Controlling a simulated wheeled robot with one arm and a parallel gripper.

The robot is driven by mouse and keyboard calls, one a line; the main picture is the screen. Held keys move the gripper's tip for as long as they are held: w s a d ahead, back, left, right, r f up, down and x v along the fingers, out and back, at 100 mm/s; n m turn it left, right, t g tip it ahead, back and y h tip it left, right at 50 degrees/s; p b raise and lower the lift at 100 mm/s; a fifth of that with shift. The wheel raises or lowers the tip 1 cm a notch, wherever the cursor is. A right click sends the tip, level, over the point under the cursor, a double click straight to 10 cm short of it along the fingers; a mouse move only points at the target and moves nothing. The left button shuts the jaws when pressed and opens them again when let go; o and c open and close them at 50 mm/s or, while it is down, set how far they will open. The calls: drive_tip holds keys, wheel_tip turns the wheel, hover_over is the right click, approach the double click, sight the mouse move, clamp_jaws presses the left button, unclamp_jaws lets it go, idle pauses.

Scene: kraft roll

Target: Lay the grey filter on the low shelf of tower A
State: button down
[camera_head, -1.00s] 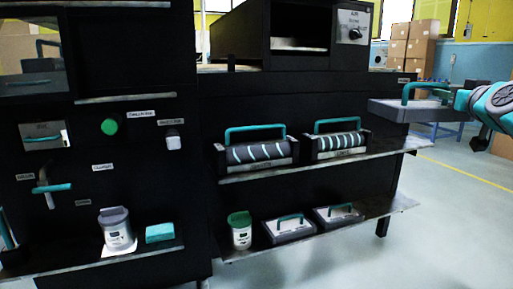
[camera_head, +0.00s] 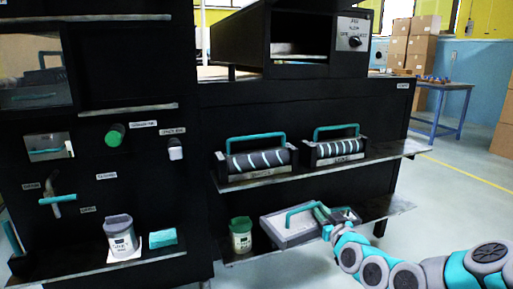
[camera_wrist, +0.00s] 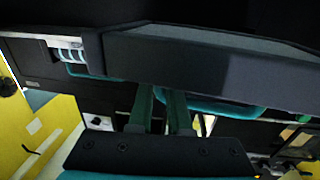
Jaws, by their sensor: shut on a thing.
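A grey, flat, box-shaped filter (camera_head: 288,231) with a teal handle is at the lower shelf (camera_head: 388,206) in the head view. My gripper (camera_head: 320,213) is shut on its handle, reaching in from the right. I cannot tell whether the filter touches the shelf or hangs just above it. In the wrist view my gripper's green fingers (camera_wrist: 161,100) are at the teal handle, with the filter's dark body (camera_wrist: 200,66) beyond.
A white jar with a green lid (camera_head: 241,236) stands close left of the filter. The upper shelf (camera_head: 395,151) above holds two striped rollers (camera_head: 256,160) with teal handles. A grey canister (camera_head: 120,237) and a teal block (camera_head: 163,239) sit further left. The floor at right is clear.

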sight(308, 208)
drive_tip(key=shift+s+a+r+n+y, duration=0.15)
drive_tip(key=shift+s+a, duration=0.1)
drive_tip(key=shift+a, duration=0.35)
drive_tip(key=shift+s+a+r+n+y, duration=0.1)
drive_tip(key=shift+s+a, duration=0.1)
drive_tip(key=shift+a, duration=0.4)
drive_tip(key=shift+s+a+r+n+y, duration=0.15)
drive_tip(key=shift+s+a, duration=0.1)
drive_tip(key=shift+a, duration=0.35)
idle(0.8)
